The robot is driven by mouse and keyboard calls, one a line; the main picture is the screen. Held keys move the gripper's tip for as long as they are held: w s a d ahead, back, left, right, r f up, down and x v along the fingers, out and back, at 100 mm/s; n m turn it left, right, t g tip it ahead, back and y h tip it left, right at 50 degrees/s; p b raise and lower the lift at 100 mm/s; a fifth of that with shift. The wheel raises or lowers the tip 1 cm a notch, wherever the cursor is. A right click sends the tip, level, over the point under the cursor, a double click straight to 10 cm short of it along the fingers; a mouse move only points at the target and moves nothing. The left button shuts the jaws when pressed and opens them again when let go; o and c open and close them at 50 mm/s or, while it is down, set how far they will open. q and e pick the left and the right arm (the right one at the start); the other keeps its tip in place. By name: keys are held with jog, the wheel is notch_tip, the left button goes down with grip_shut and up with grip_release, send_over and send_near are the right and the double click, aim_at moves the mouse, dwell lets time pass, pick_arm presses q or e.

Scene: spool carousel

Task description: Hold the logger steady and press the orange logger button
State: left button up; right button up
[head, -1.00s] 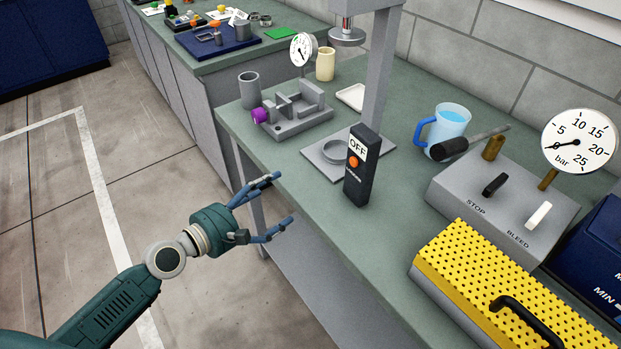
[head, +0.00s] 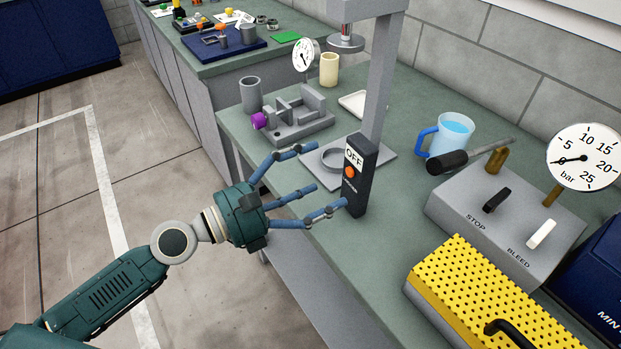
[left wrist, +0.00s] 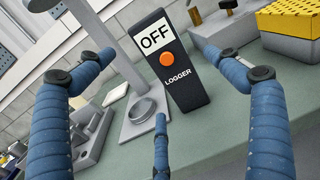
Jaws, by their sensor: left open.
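The logger (head: 360,182) is a black upright box with a white OFF label and an orange button (head: 349,171) on its front. It stands on the green bench near the front edge. In the left wrist view the logger (left wrist: 185,88) and its orange button (left wrist: 167,59) show in front of the palm, between the spread fingers. My left gripper (head: 325,180) is open and empty, with blue fingers pointing at the logger. One fingertip is close to the logger's lower front; I cannot tell if it touches. My right gripper is not in view.
A grey press stand (head: 380,90) rises behind the logger. A grey fixture (head: 300,125) with a purple knob lies to its left. A blue mug (head: 450,133), a dark-handled tool (head: 447,161), a STOP/BLEED valve box (head: 470,215) and a yellow perforated cover (head: 465,290) lie to the right.

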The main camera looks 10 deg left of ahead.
aim_at(348, 166)
pick_arm(q)
jog(key=p+x, duration=0.2)
jog(key=x, duration=0.5)
jog(key=shift+w+d+r, duration=0.15)
jog(key=shift+w+d+p, duration=0.35)
jog(key=shift+w+d, duration=0.1)
jog(key=shift+d, duration=0.05)
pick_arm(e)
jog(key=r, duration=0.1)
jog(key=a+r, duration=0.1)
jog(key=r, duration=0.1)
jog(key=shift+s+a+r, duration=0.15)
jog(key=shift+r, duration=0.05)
pick_arm(q)
jog(key=shift+c, duration=0.2)
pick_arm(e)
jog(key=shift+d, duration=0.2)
pick_arm(q)
jog(key=c, duration=1.3)
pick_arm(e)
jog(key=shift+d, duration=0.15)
pick_arm(q)
jog(key=shift+c, duration=0.2)
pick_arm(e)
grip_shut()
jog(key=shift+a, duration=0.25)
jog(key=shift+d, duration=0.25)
